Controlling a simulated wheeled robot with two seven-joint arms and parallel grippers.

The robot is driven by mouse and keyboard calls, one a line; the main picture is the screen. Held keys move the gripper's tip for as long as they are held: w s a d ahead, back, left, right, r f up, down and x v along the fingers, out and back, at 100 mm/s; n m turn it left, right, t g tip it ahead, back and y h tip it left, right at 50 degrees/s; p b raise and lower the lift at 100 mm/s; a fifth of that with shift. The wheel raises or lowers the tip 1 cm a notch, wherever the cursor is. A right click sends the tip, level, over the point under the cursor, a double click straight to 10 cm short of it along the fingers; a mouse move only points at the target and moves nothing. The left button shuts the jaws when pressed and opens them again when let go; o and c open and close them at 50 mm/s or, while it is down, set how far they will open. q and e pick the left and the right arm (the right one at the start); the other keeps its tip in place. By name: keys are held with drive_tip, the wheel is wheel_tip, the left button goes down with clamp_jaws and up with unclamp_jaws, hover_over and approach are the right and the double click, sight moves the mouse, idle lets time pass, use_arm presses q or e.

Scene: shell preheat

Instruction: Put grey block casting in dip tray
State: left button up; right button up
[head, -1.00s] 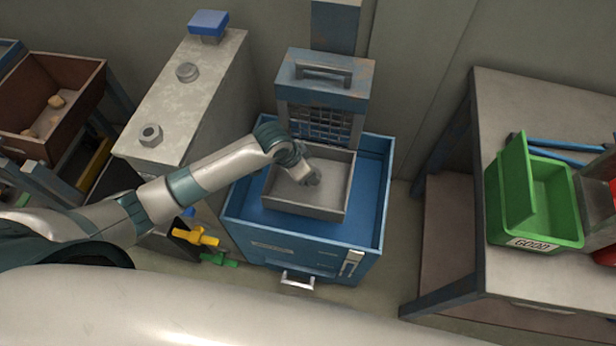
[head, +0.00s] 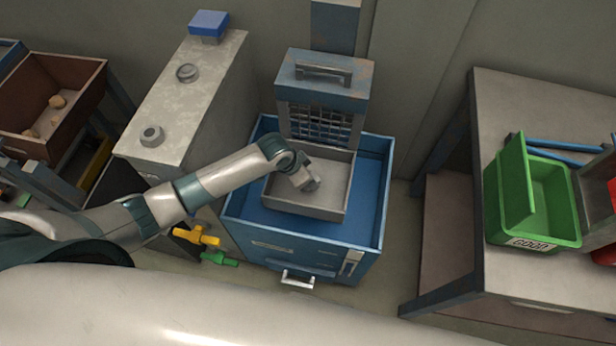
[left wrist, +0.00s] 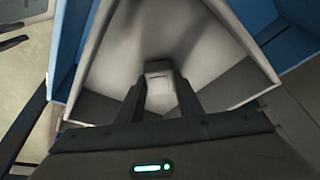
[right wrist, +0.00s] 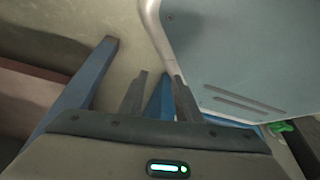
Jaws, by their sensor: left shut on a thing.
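The grey dip tray (head: 336,178) is a shallow open box inside the blue cabinet (head: 371,212). My left gripper (head: 312,184) reaches down into the tray from the left. I cannot tell whether the block touches the tray floor. In the head view the block is hardly distinct from the fingertips. My right gripper (right wrist: 158,85) is open and empty in the right wrist view, and out of the head view.
A blue press-like head with a grille (head: 325,78) stands behind the tray. A grey cabinet with knobs (head: 190,100) is at the left, near a brown bin (head: 85,95). A green bin marked GOOD (head: 535,215) sits on the right table (head: 505,105).

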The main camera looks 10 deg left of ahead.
use_arm(q)
drive_tip(key=shift+f, duration=0.15)
drive_tip(key=o, duration=1.1)
use_arm(e)
drive_tip(key=shift+w+r, duration=0.1)
use_arm(q)
drive_tip(key=shift+r, duration=0.4)
drive_tip(key=p+v, duration=0.3)
drive_tip(key=shift+p, duration=0.35)
use_arm(e)
drive_tip(key=s+d+g, duration=0.3)
drive_tip(key=s+d, duration=0.2)
drive_tip(key=s, duration=0.6)
use_arm(q)
drive_tip(key=shift+p+v, duration=4.3)
drive_tip(key=shift+p, duration=0.45)
use_arm(e)
wheel_tip(320, 180, up, 10)
drive_tip(key=shift+a+f+h, duration=0.2)
drive_tip(key=shift+a+h, duration=0.2)
